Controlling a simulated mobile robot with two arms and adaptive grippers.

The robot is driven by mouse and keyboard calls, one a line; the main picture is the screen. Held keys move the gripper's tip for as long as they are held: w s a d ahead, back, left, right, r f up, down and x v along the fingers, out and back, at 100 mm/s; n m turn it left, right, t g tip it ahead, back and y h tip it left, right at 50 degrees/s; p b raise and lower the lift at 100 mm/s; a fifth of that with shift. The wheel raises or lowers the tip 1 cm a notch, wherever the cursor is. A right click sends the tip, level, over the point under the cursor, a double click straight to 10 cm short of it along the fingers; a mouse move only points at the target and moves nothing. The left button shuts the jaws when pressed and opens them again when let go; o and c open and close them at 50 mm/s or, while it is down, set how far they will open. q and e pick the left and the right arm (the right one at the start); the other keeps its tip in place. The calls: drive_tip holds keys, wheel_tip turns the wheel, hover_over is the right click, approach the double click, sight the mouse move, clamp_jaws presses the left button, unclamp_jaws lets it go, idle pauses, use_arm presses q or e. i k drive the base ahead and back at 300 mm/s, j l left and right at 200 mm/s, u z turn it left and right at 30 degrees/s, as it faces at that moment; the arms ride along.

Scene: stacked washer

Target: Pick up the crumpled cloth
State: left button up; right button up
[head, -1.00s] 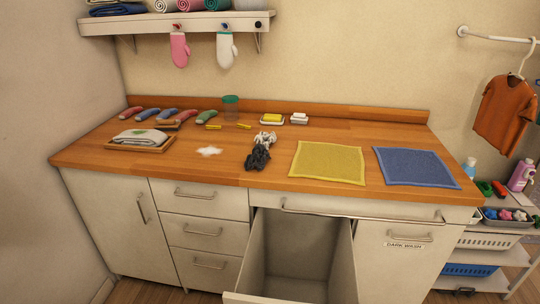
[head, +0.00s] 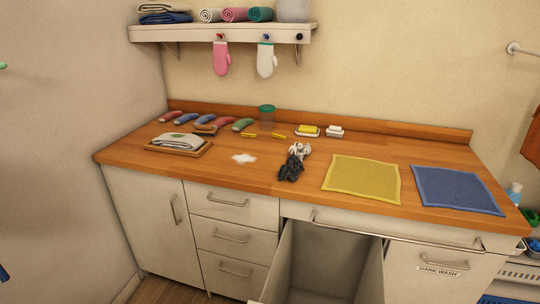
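Two small crumpled cloths lie touching on the wooden counter (head: 240,180), left of the yellow mat. One is dark grey (head: 290,170) and nearer the front edge. The other is white and grey (head: 299,150), just behind it. I cannot tell which of them the task means. Neither of my grippers shows in the head view.
A yellow mat (head: 361,180) and a blue mat (head: 457,190) lie flat at right. A folded towel (head: 179,141) on a wooden tray, a white patch (head: 243,158), rolled cloths (head: 204,121) and soap dishes (head: 307,131) occupy the left and back. A bin drawer (head: 330,256) stands open below.

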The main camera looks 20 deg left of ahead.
sight(299, 150)
drive_tip(key=i+j+z, duration=0.15)
drive_tip(key=j, duration=0.35)
drive_tip(key=i+j+z, duration=0.15)
drive_tip(key=j, duration=0.35)
drive_tip(key=j+z, duration=0.15)
drive_tip(key=j, duration=0.35)
drive_tip(key=i+j+z, duration=0.2)
drive_tip(key=j, duration=0.3)
drive_tip(key=k, duration=0.05)
